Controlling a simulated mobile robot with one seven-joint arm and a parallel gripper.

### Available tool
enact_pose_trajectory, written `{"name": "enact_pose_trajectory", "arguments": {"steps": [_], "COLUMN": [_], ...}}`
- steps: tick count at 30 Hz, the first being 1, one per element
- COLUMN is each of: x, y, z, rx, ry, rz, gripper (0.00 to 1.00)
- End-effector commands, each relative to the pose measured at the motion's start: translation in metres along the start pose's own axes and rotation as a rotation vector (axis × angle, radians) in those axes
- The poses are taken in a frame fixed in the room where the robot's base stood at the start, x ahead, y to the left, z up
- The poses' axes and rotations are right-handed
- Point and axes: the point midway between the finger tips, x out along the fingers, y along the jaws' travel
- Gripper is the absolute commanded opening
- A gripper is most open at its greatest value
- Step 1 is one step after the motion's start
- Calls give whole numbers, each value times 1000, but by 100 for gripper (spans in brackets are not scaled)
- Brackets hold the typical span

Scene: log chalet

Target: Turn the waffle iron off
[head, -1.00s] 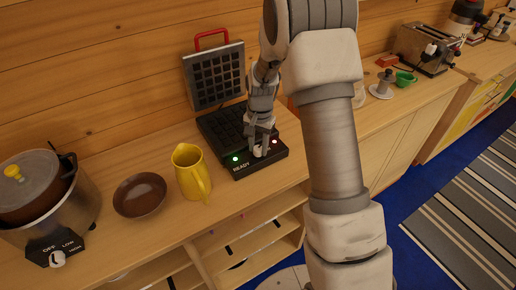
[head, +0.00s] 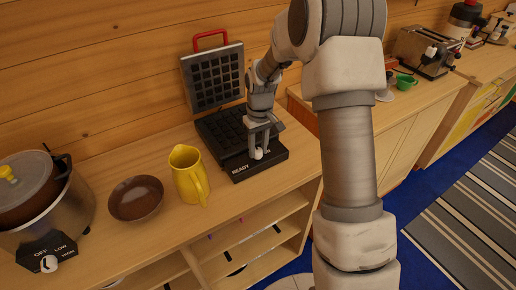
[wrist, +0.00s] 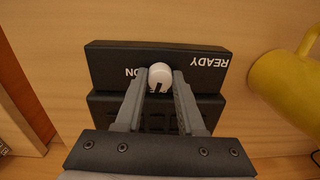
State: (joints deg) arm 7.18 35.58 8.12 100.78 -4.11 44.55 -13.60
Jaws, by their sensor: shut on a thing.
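The black waffle iron (head: 213,78) stands on the wooden counter with its lid raised and a red handle on top. Its front panel (wrist: 112,60) carries the word READY and a partly hidden "ON" beside a white knob (wrist: 160,72). The knob has a dark mark on the side towards my gripper in the wrist view. My gripper (wrist: 161,80) is shut on the knob, one finger on each side. In the head view my gripper (head: 259,150) reaches down onto the front panel. No light shows lit on the panel.
A yellow pitcher (head: 188,172) stands close left of the waffle iron, also seen in the wrist view (wrist: 285,85). Left of it are a brown bowl (head: 136,198) and a slow cooker (head: 75,215). A toaster (head: 428,50) and green cup (head: 405,81) stand far right.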

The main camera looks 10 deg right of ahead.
Motion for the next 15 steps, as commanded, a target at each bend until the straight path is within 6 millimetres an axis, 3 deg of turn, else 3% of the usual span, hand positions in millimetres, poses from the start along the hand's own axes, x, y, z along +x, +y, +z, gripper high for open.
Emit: {"name": "enact_pose_trajectory", "arguments": {"steps": [15], "x": [-1], "y": [1], "z": [-1], "rx": [-252], "ry": [-6], "rz": [1], "gripper": [0]}}
